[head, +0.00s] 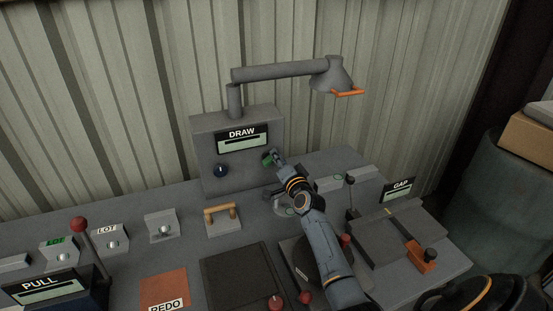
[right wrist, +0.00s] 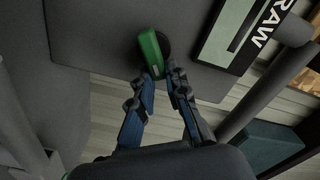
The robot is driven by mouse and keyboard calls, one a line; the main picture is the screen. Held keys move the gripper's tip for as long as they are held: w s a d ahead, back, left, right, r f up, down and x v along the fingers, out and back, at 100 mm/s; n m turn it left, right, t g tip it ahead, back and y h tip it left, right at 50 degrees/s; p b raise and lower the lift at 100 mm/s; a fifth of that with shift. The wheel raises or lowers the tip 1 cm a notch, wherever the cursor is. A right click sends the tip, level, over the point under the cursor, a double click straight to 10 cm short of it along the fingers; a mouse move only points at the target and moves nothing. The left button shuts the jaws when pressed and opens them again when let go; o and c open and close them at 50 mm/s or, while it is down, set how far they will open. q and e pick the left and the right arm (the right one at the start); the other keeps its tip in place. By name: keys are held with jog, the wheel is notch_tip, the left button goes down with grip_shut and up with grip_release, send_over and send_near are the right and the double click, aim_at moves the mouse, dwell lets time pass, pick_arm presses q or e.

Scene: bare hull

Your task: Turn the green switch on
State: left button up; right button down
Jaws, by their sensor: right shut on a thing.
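The green switch (head: 267,159) is a small green lever on the front of the grey box labelled DRAW (head: 203,135), to the right of a dark blue knob. In the right wrist view the green switch (right wrist: 149,48) stands out from a dark round base and looks tilted. My right gripper (head: 275,156) is at the switch; its fingertips (right wrist: 163,72) are closed at the lever's lower end. The fingers hide part of the lever in the head view.
A grey lamp arm (head: 275,71) reaches over the panel box. The console holds a wooden-topped handle (head: 221,214), a red-knobbed lever (head: 80,226), several small switches and an orange slider (head: 422,259). A corrugated wall (head: 130,90) stands behind.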

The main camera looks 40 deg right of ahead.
jog(key=shift+s+d+f+m+b, duration=0.15)
jog(key=shift+f+m, duration=0.1)
jog(key=shift+m, duration=0.9)
jog(key=shift+w+f+m+b, duration=0.15)
jog(key=shift+f+m, duration=0.1)
jog(key=shift+m, duration=0.85)
jog(key=shift+s+d+f+m+b, duration=0.15)
jog(key=shift+f+m, duration=0.1)
jog(key=shift+m, duration=0.9)
jog(key=shift+a, duration=0.1)
jog(key=c, duration=1.3)
grip_release()
